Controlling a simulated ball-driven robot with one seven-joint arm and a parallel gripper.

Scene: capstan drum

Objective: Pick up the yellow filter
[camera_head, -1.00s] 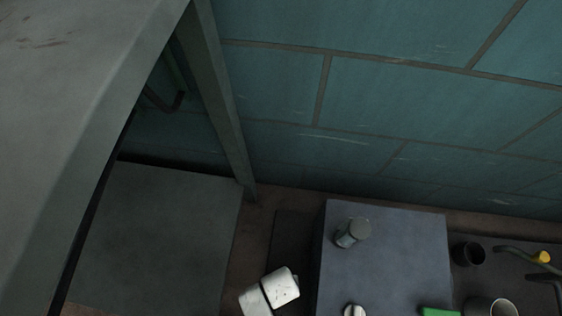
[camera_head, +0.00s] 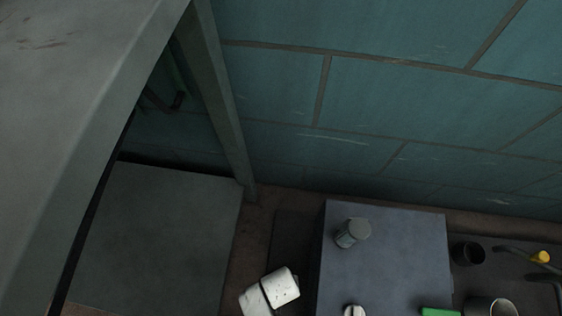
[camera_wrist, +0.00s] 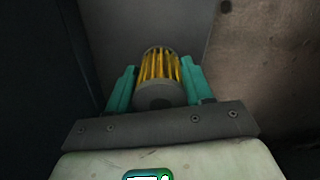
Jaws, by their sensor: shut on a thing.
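The yellow filter (camera_wrist: 158,65) shows in the wrist view as a ribbed yellow cylinder with a grey round end (camera_wrist: 160,95) facing the camera. My gripper (camera_wrist: 160,78) has teal fingers on both sides of it and is shut on it. The filter's far end and underside are hidden. I cannot make out my gripper or this filter in the head view.
In the head view, a blue-grey box (camera_head: 385,270) carries a grey cylinder (camera_head: 352,232). A dark cup (camera_head: 468,253), a small yellow piece (camera_head: 540,257) and a green item (camera_head: 440,312) are at the right. A large grey slab (camera_head: 70,90) fills the upper left.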

